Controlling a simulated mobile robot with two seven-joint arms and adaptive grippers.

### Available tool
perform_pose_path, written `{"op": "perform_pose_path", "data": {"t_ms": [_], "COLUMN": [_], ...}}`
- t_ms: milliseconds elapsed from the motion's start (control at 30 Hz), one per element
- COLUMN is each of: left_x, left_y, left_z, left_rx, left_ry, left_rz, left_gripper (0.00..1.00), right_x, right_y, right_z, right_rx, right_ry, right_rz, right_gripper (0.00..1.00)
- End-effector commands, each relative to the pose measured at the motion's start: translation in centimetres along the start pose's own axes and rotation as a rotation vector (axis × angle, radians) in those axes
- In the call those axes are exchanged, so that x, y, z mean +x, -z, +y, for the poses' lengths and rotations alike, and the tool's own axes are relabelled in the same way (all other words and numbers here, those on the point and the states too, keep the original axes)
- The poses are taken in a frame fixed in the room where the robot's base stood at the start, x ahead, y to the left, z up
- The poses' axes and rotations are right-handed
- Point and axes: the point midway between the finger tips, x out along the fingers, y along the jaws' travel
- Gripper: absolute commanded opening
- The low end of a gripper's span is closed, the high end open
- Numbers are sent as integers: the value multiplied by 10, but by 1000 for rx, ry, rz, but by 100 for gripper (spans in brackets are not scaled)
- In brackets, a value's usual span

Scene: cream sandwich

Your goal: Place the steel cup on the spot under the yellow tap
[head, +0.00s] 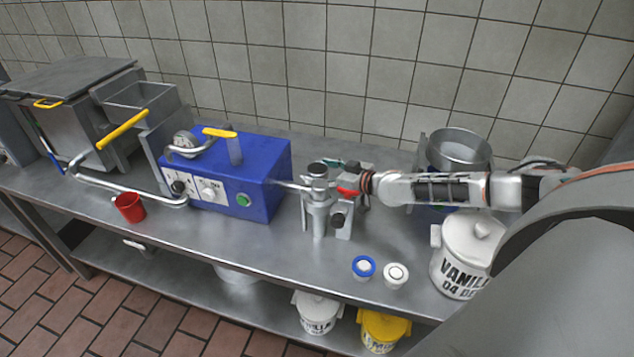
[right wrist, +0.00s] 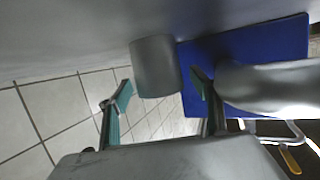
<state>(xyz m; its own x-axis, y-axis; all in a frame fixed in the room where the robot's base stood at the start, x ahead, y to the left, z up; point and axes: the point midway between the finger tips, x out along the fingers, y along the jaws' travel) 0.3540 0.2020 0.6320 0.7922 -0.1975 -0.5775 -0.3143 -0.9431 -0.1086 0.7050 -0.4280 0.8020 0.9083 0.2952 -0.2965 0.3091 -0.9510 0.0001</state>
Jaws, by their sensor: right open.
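A plain grey steel cup (right wrist: 155,65) shows in the right wrist view, between and beyond the two fingertips of my right gripper (right wrist: 160,86). The fingers are open and I see no firm grip on the cup. A yellow handle (head: 220,132) sits on top of the blue machine (head: 265,175), and a longer yellow handle (head: 123,130) stands over the bent pipe to the left. My left gripper is not in view.
A red cup (head: 130,207) stands by the bent pipe. A white vanilla tub (head: 463,262), a steel pot (head: 458,148) and two small lids, blue-rimmed (head: 363,267) and white (head: 396,275), are at the right. The front middle of the steel counter (head: 240,240) is clear.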

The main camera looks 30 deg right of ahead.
Motion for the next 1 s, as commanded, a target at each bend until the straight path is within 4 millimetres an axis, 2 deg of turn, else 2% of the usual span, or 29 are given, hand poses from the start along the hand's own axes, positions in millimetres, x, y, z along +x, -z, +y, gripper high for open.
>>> {"op": "perform_pose_path", "data": {"t_ms": [300,367,467,500,833,1000], "left_x": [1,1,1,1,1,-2], "left_y": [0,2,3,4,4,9], "left_z": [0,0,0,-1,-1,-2], "left_rx": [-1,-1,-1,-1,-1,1], "left_ry": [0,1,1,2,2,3], "left_rz": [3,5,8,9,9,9], "left_gripper": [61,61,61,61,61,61], "right_x": [6,6,6,6,5,3], "right_y": [1,1,1,1,2,12], "right_z": [1,1,1,1,1,1], "right_rx": [0,0,0,0,0,1], "right_ry": [-1,-1,-1,-1,-1,-2], "right_rz": [0,0,0,0,1,3], "right_gripper": [65,52,26,23,23,23]}}
